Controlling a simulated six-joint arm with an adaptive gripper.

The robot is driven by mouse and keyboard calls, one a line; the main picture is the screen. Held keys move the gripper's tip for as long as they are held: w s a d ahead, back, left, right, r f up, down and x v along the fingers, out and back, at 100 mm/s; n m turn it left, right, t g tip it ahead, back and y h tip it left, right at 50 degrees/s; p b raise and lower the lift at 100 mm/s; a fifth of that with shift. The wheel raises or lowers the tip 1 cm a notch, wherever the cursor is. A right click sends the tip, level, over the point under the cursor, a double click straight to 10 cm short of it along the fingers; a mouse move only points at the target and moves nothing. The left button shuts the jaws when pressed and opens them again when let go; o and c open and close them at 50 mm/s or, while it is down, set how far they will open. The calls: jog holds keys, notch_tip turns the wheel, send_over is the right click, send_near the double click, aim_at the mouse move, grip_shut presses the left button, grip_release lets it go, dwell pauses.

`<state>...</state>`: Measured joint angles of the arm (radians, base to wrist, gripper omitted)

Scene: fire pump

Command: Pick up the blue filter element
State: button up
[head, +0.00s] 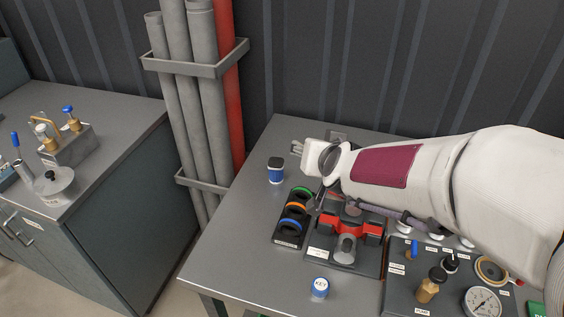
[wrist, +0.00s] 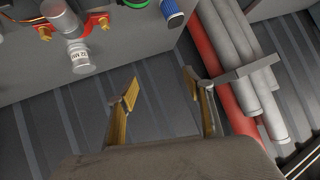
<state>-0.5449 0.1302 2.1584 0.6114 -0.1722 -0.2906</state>
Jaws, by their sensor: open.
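A small blue cylinder with a dark top and a pale band (head: 276,171) stands on the table left of my gripper, and it looks like the blue filter element. A ribbed blue cylinder with a pale rim (wrist: 172,12), apparently the same one, is cut by the top edge in the wrist view. My gripper (head: 297,149) is beyond and to the right of it in the head view, apart from it. In the wrist view its two fingers (wrist: 161,88) are spread with nothing between them.
A black rack (head: 287,240) holds green, orange and blue rings beside a red bracket (head: 372,227). A jar marked KEY (head: 319,288) stands in front. Grey and red pipes (head: 204,100) rise at the table's left. Bare tabletop (head: 235,215) lies left of the rack.

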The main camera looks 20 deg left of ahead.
jog(key=w+a+f+t, duration=0.1)
jog(key=w+a+f, duration=0.2)
jog(key=a+f, duration=0.35)
jog(key=t+h, duration=0.2)
jog(key=h, duration=0.1)
send_near(275, 167)
jog(key=x, duration=0.4)
jog(key=shift+w+r, duration=0.2)
jog(key=shift+r, duration=0.1)
jog(key=shift+s+a+f, duration=0.15)
jog(key=shift+a+f, duration=0.05)
jog(key=shift+f, duration=0.4)
jog(key=shift+x, duration=1.35)
jog(key=shift+r+x, duration=0.2)
jog(key=shift+x, duration=2.4)
jog(key=shift+d, duration=0.1)
jog(key=c, duration=1.2)
